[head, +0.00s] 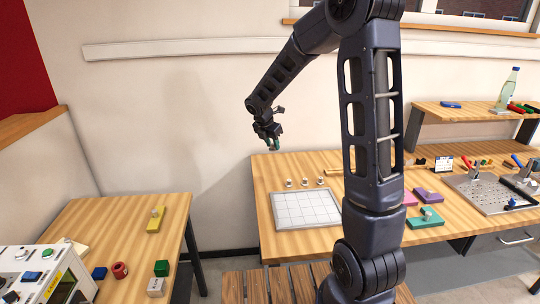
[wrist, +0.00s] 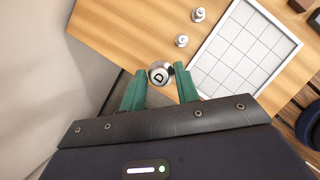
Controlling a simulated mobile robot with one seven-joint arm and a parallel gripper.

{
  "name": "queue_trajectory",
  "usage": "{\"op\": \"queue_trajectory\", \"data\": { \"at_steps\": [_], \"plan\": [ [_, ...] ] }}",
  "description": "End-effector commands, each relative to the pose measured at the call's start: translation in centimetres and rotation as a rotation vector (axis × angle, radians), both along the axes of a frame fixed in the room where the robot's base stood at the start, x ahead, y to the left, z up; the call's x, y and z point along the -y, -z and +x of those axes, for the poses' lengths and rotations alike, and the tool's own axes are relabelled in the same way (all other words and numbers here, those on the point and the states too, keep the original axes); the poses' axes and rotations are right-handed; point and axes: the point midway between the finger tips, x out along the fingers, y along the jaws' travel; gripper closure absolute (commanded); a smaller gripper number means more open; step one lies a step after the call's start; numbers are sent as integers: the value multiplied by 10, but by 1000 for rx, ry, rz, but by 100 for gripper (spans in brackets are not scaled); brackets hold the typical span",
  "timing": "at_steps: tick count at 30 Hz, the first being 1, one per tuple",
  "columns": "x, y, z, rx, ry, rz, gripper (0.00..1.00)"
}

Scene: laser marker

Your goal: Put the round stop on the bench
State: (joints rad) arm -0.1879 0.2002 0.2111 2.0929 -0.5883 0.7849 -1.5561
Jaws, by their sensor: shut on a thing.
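A round silver piece marked D (wrist: 159,74), which looks like the round stop, is between the green fingertips of my gripper (wrist: 160,85) in the wrist view. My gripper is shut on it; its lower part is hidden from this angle. In the head view my gripper (head: 273,144) hangs above the back left corner of the wooden bench (head: 263,197), clear of the top. The held piece is too small to make out there.
Pink, purple and green blocks (head: 425,218) and a perforated metal plate (head: 490,193) lie further right. A separate table (head: 120,225) stands at left.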

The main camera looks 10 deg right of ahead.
Motion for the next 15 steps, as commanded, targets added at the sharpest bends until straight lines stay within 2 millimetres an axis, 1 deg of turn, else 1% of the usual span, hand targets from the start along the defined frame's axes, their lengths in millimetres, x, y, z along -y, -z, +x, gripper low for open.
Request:
{"op": "queue_trajectory", "data": {
  "at_steps": [1,4,11,13,15],
  "plan": [
    [0,-4,0,1,2,1,93],
    [0,-9,0,0,1,0,93],
    [-2,-10,0,-1,-1,0,93],
    [-9,-10,2,-1,-2,1,93],
    [-21,-10,3,-1,-5,3,93]
  ]
}}
